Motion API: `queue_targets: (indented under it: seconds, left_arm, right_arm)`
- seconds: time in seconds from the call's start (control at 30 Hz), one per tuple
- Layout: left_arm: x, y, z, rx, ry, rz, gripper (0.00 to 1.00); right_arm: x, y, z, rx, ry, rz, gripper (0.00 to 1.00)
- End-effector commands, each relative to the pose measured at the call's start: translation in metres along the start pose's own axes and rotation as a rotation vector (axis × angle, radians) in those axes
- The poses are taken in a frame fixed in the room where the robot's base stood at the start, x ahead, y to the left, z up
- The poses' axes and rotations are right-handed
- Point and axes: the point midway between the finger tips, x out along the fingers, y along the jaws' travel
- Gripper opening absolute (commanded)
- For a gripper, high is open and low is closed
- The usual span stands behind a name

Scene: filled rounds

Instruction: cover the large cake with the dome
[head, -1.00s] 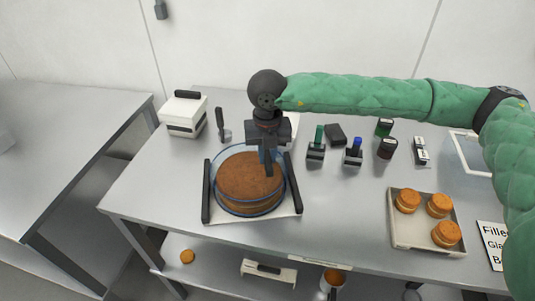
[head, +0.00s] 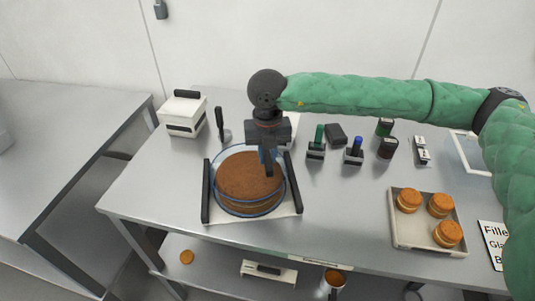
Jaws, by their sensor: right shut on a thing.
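The large cake (head: 250,178) is a round brown layered cake on a white board with black side handles (head: 225,219). The clear dome (head: 219,165), with a bluish rim, stands around and over the cake. I cannot tell whether its rim touches the board. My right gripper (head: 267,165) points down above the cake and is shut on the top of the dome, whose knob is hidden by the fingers. My left gripper is not in view.
A tray (head: 398,238) with three small cakes stands at the right. Green and blue handled tools (head: 316,150) and dark jars (head: 387,148) stand behind. A white box (head: 183,115) is at the back left. The table's left front is clear.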

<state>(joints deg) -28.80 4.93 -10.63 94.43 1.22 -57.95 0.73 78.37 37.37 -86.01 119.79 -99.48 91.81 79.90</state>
Motion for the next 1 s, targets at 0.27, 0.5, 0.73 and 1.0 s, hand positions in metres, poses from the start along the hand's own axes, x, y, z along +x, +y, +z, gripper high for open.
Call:
queue_targets:
  seconds: [0.27, 0.5, 0.73, 1.0]
  left_arm:
    - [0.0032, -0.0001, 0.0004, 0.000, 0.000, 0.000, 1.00]
    - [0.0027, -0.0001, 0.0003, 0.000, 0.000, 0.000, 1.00]
    - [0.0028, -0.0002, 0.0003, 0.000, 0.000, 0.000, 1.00]
    - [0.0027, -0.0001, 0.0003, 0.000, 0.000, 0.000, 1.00]
  right_arm:
    - [0.0015, 0.0001, 0.0000, 0.000, 0.000, 0.000, 0.00]
    - [0.0010, 0.0001, 0.0000, 0.000, 0.000, 0.000, 0.43]
    - [0.0012, 0.0001, 0.0000, 0.000, 0.000, 0.000, 0.62]
    - [0.0011, 0.0001, 0.0000, 0.000, 0.000, 0.000, 0.65]
